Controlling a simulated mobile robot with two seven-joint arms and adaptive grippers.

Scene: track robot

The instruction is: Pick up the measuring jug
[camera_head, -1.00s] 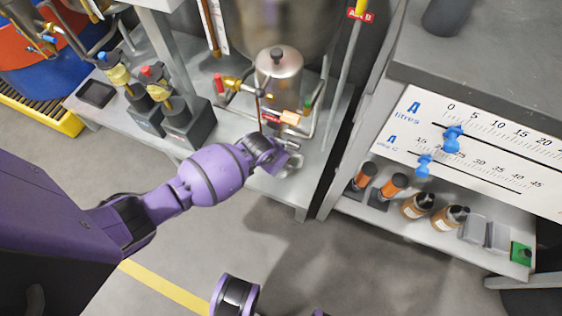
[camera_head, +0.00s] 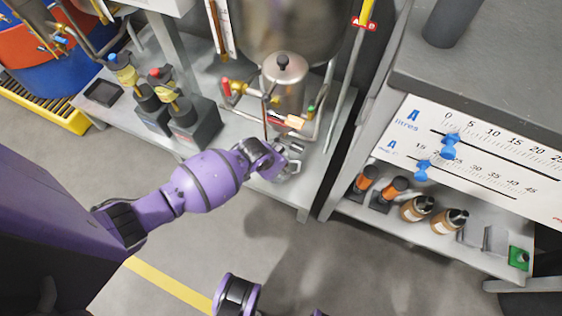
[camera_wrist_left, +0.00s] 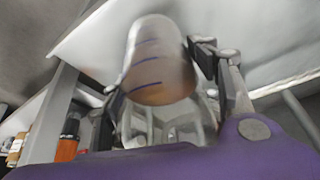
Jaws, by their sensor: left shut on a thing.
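The measuring jug (camera_wrist_left: 160,62) is a see-through cylinder with dark blue marks, brownish near its lower end in the left wrist view. It stands between the two fingers of my left gripper (camera_wrist_left: 158,85), which is shut on it. In the head view my left gripper (camera_head: 289,163) is at the front edge of the grey bench, below the metal vessel. There the jug is hard to make out beside the fingers. I cannot tell whether the jug touches the bench. My right gripper is not in view.
A metal vessel (camera_head: 285,82) with pipes and a red-handled valve (camera_head: 227,87) stands just behind the gripper. Grey pump units (camera_head: 194,122) are to the left. A shelf (camera_head: 470,250) with bottles (camera_head: 418,208) is to the right. The floor in front is clear.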

